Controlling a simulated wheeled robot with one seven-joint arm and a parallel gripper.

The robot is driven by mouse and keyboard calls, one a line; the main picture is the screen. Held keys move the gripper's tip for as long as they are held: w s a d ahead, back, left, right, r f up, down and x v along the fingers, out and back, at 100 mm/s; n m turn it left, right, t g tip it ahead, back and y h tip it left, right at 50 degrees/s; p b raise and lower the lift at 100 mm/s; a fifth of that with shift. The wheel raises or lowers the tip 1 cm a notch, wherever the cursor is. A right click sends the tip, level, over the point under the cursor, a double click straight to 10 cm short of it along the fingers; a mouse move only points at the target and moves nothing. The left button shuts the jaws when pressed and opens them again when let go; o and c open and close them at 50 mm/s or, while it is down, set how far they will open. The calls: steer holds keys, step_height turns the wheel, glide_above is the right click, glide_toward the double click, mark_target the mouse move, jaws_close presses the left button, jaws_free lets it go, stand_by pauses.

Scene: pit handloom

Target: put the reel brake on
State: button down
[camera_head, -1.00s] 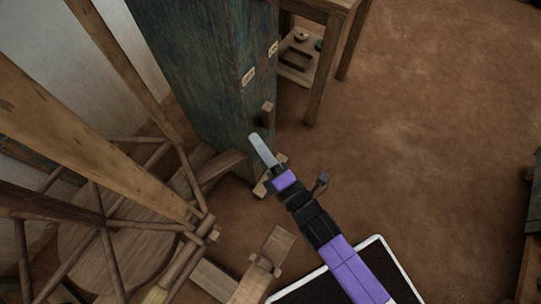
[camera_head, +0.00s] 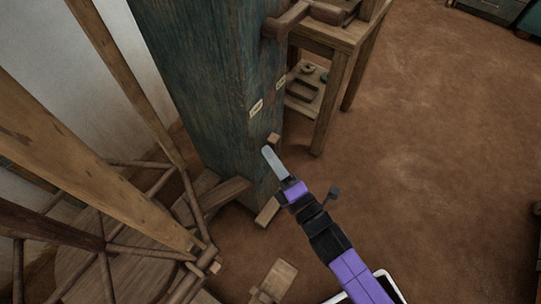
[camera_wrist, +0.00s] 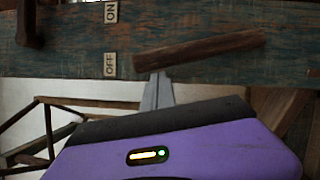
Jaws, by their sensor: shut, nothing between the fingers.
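A wooden lever (camera_wrist: 200,51) sticks out from a blue-green painted post (camera_head: 205,90); its end shows as a small block in the head view (camera_head: 273,139). I take it to be the reel brake. An OFF label (camera_wrist: 110,65) and an ON label (camera_wrist: 111,12) are side by side across the post, and the lever lies nearer the OFF label. My gripper (camera_head: 268,151) is shut and empty, its fingertips just below the lever in the head view. In the wrist view the fingertips (camera_wrist: 158,82) meet the lever's lower edge; I cannot tell if they touch.
A darker wooden handle (camera_head: 287,20) juts from the post higher up. A wooden stand (camera_head: 340,60) with a shelf is behind to the right. A wooden reel frame (camera_head: 185,200) and slanting beams fill the left. The brown floor at right is open.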

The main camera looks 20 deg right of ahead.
steer(key=shift+w+d+r+m+g+p, duration=0.4)
steer(key=shift+d+r+m+p, duration=0.3)
steer(key=shift+p, duration=0.85)
steer(key=w+d+m+g+p, duration=0.1)
steer(key=w+d+m+p, duration=0.2)
steer(key=d+p, duration=0.4)
steer(key=shift+w+r+m+p, duration=0.4)
steer(key=shift+w+p, duration=0.2)
steer(key=shift+p, duration=0.1)
steer(key=shift+d+f+h, duration=0.15)
steer(key=shift+d+h, duration=0.15)
steer(key=shift+d, duration=0.05)
steer(key=s+r, duration=0.1)
steer(key=s, duration=0.6)
steer(key=shift+s, duration=0.35)
